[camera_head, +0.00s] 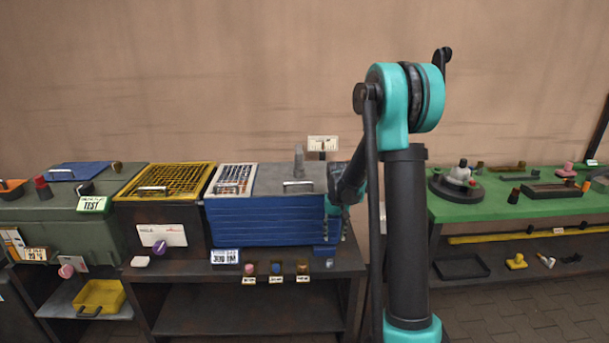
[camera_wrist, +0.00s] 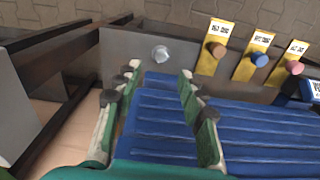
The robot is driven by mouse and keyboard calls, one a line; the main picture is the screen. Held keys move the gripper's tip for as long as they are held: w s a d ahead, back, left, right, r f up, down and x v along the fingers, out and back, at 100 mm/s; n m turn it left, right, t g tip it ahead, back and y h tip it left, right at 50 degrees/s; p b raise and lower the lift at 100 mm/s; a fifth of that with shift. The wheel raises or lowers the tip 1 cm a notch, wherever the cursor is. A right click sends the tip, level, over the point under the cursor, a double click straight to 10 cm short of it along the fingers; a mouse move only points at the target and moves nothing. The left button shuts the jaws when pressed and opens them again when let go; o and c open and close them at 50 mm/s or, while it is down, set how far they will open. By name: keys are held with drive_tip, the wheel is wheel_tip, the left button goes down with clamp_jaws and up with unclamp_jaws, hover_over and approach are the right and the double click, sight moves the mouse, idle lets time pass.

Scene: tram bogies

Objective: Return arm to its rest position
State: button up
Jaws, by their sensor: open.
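My arm rises in the right half of the head view, with a dark upright link and teal joints. It bends over at the top and reaches down to the left. My gripper (camera_head: 338,212) hangs at the right end of the ribbed blue box (camera_head: 262,222), partly hidden by my arm. In the wrist view my gripper (camera_wrist: 160,72) has its two green-and-white fingers with dark pads spread apart. Ribbed blue surface (camera_wrist: 158,115) shows between and beside the fingers; I cannot tell whether they touch it.
The left bench (camera_head: 190,270) carries a green-grey TEST box (camera_head: 50,215) and a yellow-grilled box (camera_head: 165,182). Coloured knobs with yellow tags (camera_wrist: 260,60) line its front edge. A green table (camera_head: 510,205) with small parts stands right of my arm. The wall above is clear.

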drive_tip(key=s+d+r+t, duration=0.1)
drive_tip(key=s+t, duration=0.1)
drive_tip(key=s, duration=1.2)
drive_tip(key=s+d+r+t, duration=0.1)
drive_tip(key=s+d+r, duration=0.1)
drive_tip(key=s, duration=1.2)
drive_tip(key=shift+d+n+t, duration=0.2)
drive_tip(key=shift+n+t, duration=0.1)
drive_tip(key=shift+t, duration=0.1)
drive_tip(key=shift+w+r, duration=0.1)
idle(0.9)
